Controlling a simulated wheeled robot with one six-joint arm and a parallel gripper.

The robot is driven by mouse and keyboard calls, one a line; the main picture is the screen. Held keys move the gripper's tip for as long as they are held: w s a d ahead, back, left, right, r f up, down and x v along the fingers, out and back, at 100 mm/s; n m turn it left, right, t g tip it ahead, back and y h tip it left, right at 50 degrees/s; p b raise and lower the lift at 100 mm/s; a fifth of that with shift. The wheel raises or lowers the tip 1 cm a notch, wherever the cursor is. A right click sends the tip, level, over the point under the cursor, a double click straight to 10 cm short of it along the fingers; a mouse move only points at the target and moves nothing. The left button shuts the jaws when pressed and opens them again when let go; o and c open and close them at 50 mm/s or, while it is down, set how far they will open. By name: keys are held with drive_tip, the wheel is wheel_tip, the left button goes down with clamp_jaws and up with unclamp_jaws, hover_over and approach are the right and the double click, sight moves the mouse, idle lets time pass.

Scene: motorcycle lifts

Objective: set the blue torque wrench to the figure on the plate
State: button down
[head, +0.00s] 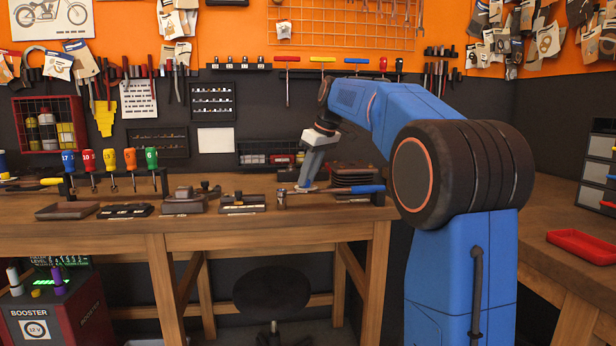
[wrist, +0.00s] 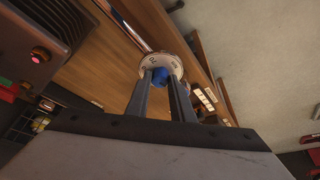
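The blue torque wrench (head: 362,189) lies along the workbench, its blue handle to the right and its metal shaft running left. My gripper (head: 305,186) is low over the bench by the left part of the shaft. In the wrist view, my gripper (wrist: 163,76) has its two fingers apart in front of a round pale disc (wrist: 176,67) with dark marks. A blue part (wrist: 160,74) shows between the fingertips and beside the right finger. A shiny shaft runs up-left from the disc. I cannot tell contact.
The workbench (head: 200,232) also bears several dark fixtures and colored-handled screwdrivers (head: 110,160) at the left. Dark stacked parts (head: 352,175) stand behind the wrench. A stool (head: 271,292) is beneath. A red tray (head: 583,246) lies on the right bench.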

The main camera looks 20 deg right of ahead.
drive_tip(key=shift+m, duration=0.3)
drive_tip(key=m+h, duration=0.1)
drive_tip(key=m, duration=0.3)
drive_tip(key=shift+a+t+h, duration=0.2)
drive_tip(key=shift+t+h, duration=0.2)
drive_tip(key=m+h, duration=0.1)
drive_tip(key=m, duration=0.4)
drive_tip(key=shift+a+h, duration=0.1)
drive_tip(key=shift+h, duration=0.3)
drive_tip(key=c, duration=1.5)
unclamp_jaws()
drive_tip(key=shift+c, duration=0.2)
drive_tip(key=shift+r, duration=0.1)
drive_tip(key=v, duration=1.7)
drive_tip(key=shift+w+a+r, duration=0.2)
drive_tip(key=shift+r, duration=0.05)
